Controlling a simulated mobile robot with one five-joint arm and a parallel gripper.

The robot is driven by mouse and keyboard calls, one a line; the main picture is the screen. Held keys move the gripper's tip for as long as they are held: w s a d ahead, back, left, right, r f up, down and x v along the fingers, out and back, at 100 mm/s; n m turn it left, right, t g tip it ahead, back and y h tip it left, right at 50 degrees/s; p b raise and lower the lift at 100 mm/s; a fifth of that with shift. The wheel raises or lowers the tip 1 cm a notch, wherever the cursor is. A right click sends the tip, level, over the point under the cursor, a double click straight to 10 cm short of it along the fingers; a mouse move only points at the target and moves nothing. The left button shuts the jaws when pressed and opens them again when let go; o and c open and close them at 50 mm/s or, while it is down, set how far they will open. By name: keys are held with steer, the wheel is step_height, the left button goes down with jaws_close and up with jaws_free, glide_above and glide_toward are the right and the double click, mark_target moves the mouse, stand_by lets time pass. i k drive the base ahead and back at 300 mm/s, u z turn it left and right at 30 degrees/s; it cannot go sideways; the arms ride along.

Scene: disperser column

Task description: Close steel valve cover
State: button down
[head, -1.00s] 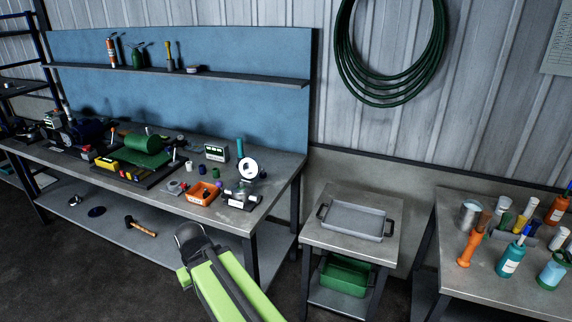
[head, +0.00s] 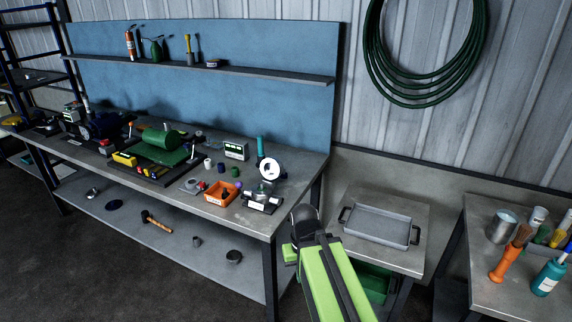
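A small apparatus with a clear glass part (head: 263,188) and a round white disc (head: 271,170) stands at the right end of the long workbench. I cannot make out a steel valve cover for certain at this size. My arm is green and black and reaches up from the bottom. Its dark end, my gripper (head: 304,222), is in front of the bench's right corner, to the right of the apparatus in the picture. The fingers cannot be made out, and no held object shows.
The workbench (head: 235,213) also carries a green motor-like machine (head: 160,142), an orange bin (head: 222,193) and small jars. A grey tray (head: 378,226) lies on a small table at right. Another table with bottles is farther right. Dark floor is open at lower left.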

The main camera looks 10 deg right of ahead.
mark_target(271, 167)
steer(key=u, duration=0.05)
steer(key=i, duration=0.95)
steer(key=z, duration=0.05)
